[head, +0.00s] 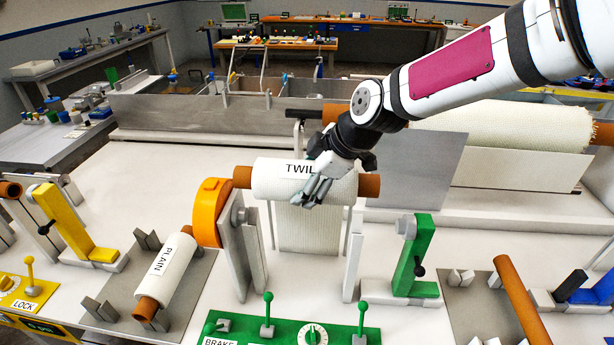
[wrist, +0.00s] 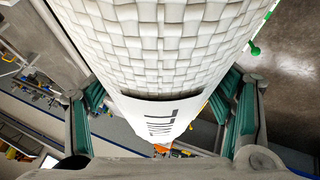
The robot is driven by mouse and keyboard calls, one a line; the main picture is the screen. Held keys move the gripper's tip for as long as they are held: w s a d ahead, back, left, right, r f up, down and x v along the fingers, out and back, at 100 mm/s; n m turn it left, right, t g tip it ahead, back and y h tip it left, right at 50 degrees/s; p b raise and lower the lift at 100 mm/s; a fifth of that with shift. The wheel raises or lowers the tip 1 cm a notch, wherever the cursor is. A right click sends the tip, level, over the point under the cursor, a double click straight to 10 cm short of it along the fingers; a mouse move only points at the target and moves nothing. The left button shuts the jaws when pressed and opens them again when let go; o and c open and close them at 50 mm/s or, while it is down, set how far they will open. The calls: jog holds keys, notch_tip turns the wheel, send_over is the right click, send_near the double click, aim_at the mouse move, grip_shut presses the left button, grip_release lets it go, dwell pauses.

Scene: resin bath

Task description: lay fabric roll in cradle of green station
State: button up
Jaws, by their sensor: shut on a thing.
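A white fabric roll labelled TWILL (head: 275,183) has brown core ends and lies level. My gripper (head: 316,188) is shut around its middle. In the wrist view the woven roll (wrist: 165,50) fills the space between the two green-padded fingers (wrist: 160,115). The green station has a green panel (head: 285,333) with levers and a dial, a green upright (head: 416,255) at right and an orange disc (head: 210,212) on a grey upright at left. The roll is over the gap between these uprights; I cannot tell whether it touches them. White fabric (head: 308,232) hangs below or behind it.
A roll labelled PLAIN (head: 168,268) lies on a grey plate at left, near a yellow upright (head: 66,225). A brown core (head: 521,300) lies at right, beside small grey V-blocks (head: 461,277). A large white roll (head: 510,125) and a metal trough wall (head: 190,115) are behind.

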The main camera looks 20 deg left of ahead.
aim_at(338, 194)
notch_tip(338, 194, down, 11)
jog(key=b, duration=0.4)
dwell(0.9)
jog(key=shift+w, duration=0.1)
jog(key=o, duration=2)
jog(key=shift+c, duration=0.2)
jog(key=shift+o, duration=0.4)
jog(key=shift+v, duration=6)
jog(key=shift+d, duration=0.1)
jog(key=shift+f, duration=0.1)
